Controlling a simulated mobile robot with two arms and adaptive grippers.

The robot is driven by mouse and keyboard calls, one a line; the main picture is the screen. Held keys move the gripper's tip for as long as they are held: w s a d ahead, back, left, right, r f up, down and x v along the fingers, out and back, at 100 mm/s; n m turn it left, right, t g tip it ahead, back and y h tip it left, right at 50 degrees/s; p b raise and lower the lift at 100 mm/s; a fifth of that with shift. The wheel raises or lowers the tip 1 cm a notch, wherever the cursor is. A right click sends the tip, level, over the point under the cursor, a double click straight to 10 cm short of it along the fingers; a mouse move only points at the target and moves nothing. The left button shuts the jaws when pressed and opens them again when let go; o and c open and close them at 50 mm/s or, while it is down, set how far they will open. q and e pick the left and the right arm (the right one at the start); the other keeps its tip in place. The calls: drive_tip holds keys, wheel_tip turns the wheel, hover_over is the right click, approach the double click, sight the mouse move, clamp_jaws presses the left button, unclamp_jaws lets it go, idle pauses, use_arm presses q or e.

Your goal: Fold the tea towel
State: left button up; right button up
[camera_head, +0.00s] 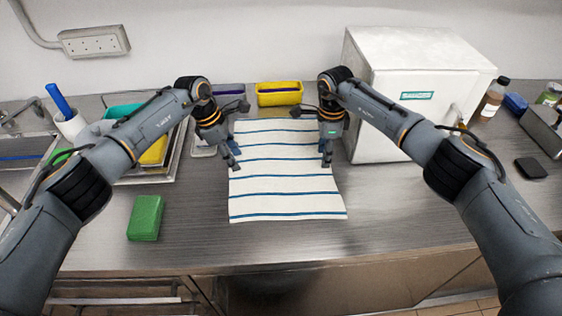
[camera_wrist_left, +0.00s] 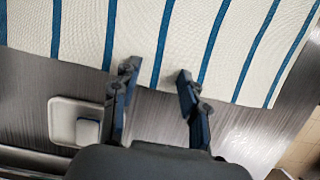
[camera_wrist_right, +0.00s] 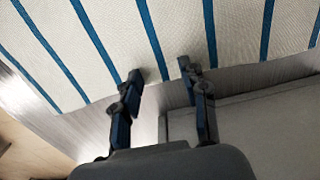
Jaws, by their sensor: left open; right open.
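The tea towel (camera_head: 285,185) is white with blue stripes and lies flat and spread out on the steel counter. My left gripper (camera_head: 235,160) is open at the towel's left edge. In the left wrist view its fingertips (camera_wrist_left: 157,72) are over that edge of the towel (camera_wrist_left: 185,35), with nothing between them. My right gripper (camera_head: 327,158) is open at the towel's right edge. In the right wrist view its fingertips (camera_wrist_right: 160,72) are over the edge of the towel (camera_wrist_right: 180,30), also empty. I cannot tell whether the fingertips touch the cloth.
A white freezer box (camera_head: 415,85) stands close to the towel's right side. A yellow container (camera_head: 280,94) is behind the towel. A green block (camera_head: 146,217) lies at the left, near a tray (camera_head: 150,175). The steel counter (camera_head: 400,215) is clear at front right.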

use_arm(q)
drive_tip(key=shift+s+f, duration=0.1)
clamp_jaws()
use_arm(e)
drive_tip(key=shift+s+f, duration=0.1)
drive_tip(key=shift+f, duration=0.1)
clamp_jaws()
drive_tip(key=shift+s+f, duration=0.1)
idle(0.9)
